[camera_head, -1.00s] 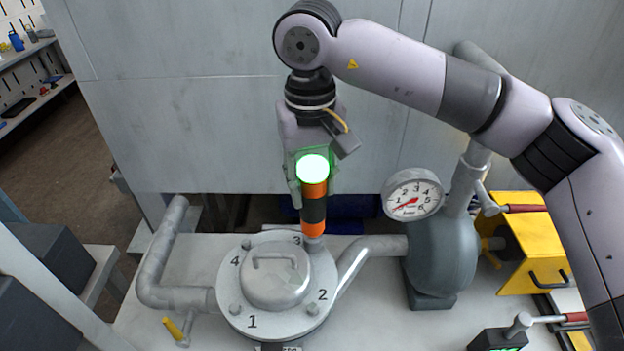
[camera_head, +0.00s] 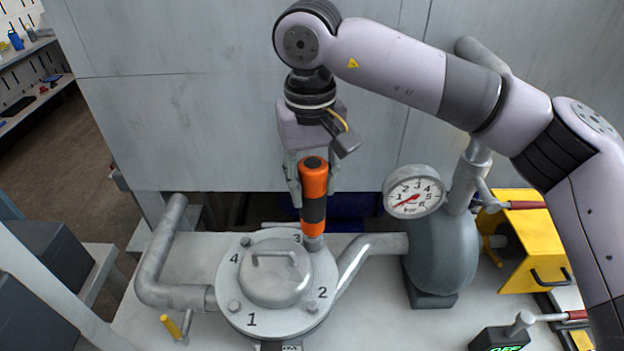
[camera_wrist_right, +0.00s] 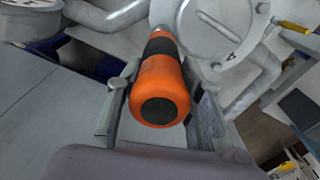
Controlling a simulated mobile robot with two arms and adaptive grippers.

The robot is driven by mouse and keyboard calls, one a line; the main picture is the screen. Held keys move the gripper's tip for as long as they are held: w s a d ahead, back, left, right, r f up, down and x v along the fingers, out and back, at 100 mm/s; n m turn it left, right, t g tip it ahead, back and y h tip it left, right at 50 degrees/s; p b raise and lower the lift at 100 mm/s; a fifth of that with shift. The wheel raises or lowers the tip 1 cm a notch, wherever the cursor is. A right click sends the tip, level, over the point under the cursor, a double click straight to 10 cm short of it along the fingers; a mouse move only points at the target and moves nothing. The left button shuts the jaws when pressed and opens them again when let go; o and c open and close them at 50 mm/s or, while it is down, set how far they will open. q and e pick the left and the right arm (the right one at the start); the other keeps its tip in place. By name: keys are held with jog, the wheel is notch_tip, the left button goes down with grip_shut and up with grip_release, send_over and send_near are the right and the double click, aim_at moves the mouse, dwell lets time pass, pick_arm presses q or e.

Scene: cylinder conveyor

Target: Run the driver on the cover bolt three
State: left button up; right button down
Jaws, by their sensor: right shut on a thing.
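The orange and black driver (camera_head: 314,185) stands upright in my right gripper (camera_head: 314,190), which is shut on it. The driver's lower end is at the bolt beside the number 3 on the round grey cover (camera_head: 262,318), and it hides that bolt. In the right wrist view the driver (camera_wrist_right: 160,92) lies between the two fingers (camera_wrist_right: 160,105), its dark end cap facing the camera. Bolts show by the numbers 1 (camera_head: 234,307), 2 (camera_head: 312,308) and 4 (camera_head: 245,242). No light shows on the driver. My left gripper is not in view.
A pressure gauge (camera_head: 413,191) and grey vessel (camera_head: 440,250) stand right of the cover. A yellow box (camera_head: 528,240) is farther right. Pipes (camera_head: 165,260) run on both sides. A yellow-handled valve (camera_head: 172,327) is at front left. A grey panel rises behind.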

aim_at(312, 161)
jog(key=shift+s+f, duration=0.1)
jog(key=shift+f, duration=0.05)
dwell(0.5)
jog(key=shift+r, duration=0.7)
jog(key=shift+r+p, duration=0.9)
jog(key=shift+r, duration=0.25)
